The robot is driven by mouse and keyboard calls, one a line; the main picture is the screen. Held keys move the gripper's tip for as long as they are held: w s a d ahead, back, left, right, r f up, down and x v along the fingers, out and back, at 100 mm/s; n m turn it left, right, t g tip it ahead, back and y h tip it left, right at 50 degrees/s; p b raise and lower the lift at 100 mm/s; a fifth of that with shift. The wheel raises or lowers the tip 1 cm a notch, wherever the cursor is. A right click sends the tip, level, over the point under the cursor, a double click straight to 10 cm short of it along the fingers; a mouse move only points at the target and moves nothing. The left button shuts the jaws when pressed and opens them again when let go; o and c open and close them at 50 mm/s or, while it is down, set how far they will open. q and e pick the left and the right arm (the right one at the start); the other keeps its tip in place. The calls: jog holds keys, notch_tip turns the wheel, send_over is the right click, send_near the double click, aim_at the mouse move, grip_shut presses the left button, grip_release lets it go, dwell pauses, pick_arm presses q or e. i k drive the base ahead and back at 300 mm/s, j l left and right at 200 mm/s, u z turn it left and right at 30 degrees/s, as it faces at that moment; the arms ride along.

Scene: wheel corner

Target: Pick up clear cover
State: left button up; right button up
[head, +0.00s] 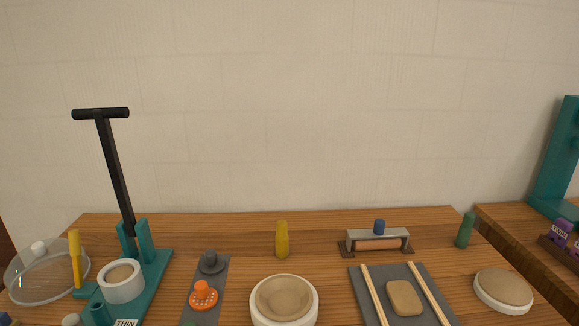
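The clear cover (58,284) is a transparent dome with a white knob (39,247) on top. It sits at the far left end of the wooden table in the head view. Its right side is partly behind a yellow handle and close to the teal press base. I cannot tell what, if anything, lies under it. Neither of my grippers shows in the head view.
A teal press (144,262) with a tall black lever (115,170) stands right of the cover, with a white cup (121,290) on it. A yellow handle (75,258) rises beside the cover. Bowls, stamps, a roller and a grey mat (430,285) fill the table.

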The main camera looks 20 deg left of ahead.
aim_at(42, 273)
jog(key=k+j+z, duration=0.15)
jog(key=j, duration=0.4)
jog(key=k+j+z, duration=0.1)
jog(key=j, duration=0.45)
jog(key=k+j+z, duration=0.15)
jog(key=k+j, duration=0.2)
jog(key=j, duration=0.15)
jog(key=k+j+z, duration=0.15)
jog(key=j, duration=0.35)
jog(key=k+j+z, duration=0.1)
jog(key=k+j, duration=0.25)
jog(key=k+j+z, duration=0.15)
jog(key=k+j, duration=0.15)
jog(key=j, duration=0.2)
